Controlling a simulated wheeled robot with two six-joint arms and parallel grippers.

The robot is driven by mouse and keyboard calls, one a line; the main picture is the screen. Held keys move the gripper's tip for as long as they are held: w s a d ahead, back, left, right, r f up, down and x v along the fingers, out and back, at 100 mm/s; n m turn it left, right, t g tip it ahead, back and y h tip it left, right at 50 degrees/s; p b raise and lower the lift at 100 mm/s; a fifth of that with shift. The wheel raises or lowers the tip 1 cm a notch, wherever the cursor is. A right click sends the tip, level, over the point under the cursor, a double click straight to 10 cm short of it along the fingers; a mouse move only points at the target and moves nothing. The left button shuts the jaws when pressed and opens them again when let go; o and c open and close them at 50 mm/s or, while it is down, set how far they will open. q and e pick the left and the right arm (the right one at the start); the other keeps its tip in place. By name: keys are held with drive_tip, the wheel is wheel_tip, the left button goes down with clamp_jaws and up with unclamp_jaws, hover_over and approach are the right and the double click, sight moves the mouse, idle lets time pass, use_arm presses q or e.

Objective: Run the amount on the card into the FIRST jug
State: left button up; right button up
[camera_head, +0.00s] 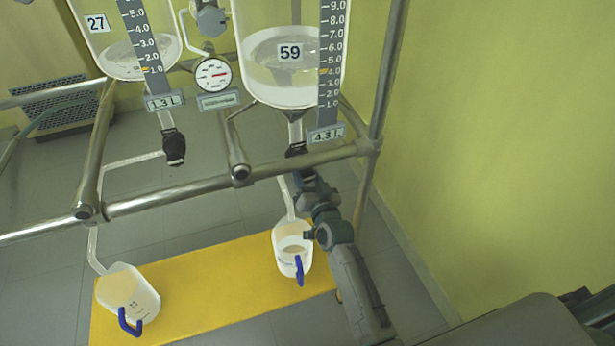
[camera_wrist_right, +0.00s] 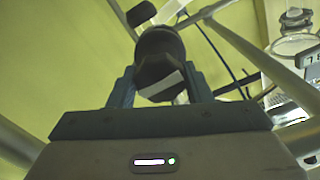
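Two glass vessels hang on the metal frame: vessel 27 (camera_head: 125,62) at left, vessel 59 (camera_head: 268,75) at right. Both hold clear liquid. The small plates under their scales read 1.3 L (camera_head: 164,102) and 4.3 L (camera_head: 326,134). Two jugs with blue handles stand below, a left jug (camera_head: 140,290) and a right jug (camera_head: 290,258), each under a tube. My right gripper (camera_head: 302,163) is at the dark valve under vessel 59. In the right wrist view its fingers close on both sides of the dark valve knob (camera_wrist_right: 160,62). My left gripper is out of view.
The jugs stand on a yellow platform (camera_head: 215,283). A metal rail (camera_head: 190,190) crosses in front of the vessels. A dial gauge (camera_head: 213,73) hangs between them. The left vessel's dark valve (camera_head: 174,147) is free. A yellow-green wall (camera_head: 500,150) stands at right.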

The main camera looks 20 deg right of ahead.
drive_tip(key=o, duration=0.4)
drive_tip(key=shift+o, duration=0.2)
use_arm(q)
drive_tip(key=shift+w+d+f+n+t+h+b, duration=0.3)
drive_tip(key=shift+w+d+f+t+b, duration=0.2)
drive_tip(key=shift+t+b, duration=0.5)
use_arm(e)
drive_tip(key=s, duration=1)
drive_tip(key=shift+s+d, duration=0.2)
drive_tip(key=shift+s, duration=0.2)
